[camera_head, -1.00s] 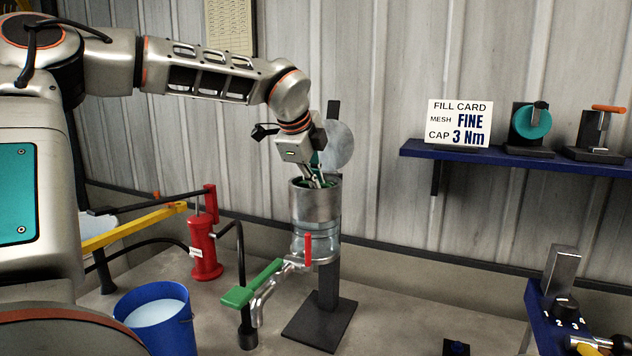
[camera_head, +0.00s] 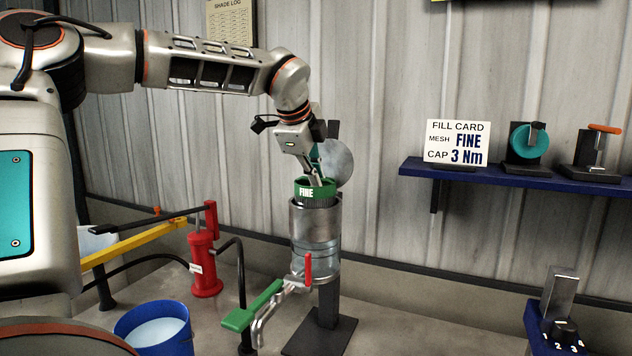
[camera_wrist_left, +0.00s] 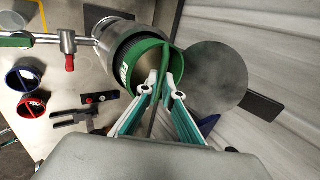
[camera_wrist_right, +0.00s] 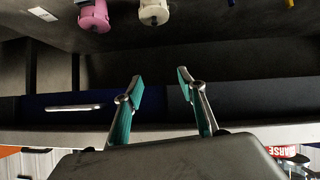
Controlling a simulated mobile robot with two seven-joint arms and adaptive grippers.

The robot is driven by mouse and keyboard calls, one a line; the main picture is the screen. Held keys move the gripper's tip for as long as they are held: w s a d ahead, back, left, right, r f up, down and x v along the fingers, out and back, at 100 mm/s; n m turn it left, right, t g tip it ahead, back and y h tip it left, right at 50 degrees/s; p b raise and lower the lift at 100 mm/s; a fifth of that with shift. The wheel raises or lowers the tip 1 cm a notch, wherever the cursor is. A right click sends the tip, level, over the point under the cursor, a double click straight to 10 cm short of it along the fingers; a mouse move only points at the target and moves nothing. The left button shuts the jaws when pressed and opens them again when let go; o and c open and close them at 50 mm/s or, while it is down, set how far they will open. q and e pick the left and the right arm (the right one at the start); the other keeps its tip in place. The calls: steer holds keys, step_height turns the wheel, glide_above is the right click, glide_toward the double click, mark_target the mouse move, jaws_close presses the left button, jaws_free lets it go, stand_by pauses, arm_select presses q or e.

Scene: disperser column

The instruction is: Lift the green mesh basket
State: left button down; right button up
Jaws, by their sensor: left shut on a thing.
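The green mesh basket (camera_head: 317,191), with a green rim marked FINE, stands partly out of the top of the steel column (camera_head: 316,222). Its dark mesh shows just above the column's mouth, and its lower part is hidden inside. My left gripper (camera_head: 317,177) is above it, shut on the basket's handle. In the left wrist view the fingers (camera_wrist_left: 161,84) close on the green band across the basket's rim (camera_wrist_left: 126,62). My right gripper (camera_wrist_right: 161,82) shows only in its own wrist view, open and empty.
A round grey lid (camera_head: 341,162) stands open behind the column. A red pump (camera_head: 204,262) and blue bucket (camera_head: 155,333) stand left. A shelf (camera_head: 520,178) is at right.

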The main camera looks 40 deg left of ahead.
arm_select(q)
steer(key=shift+r+p, duration=0.85)
steer(key=shift+r, duration=1.2)
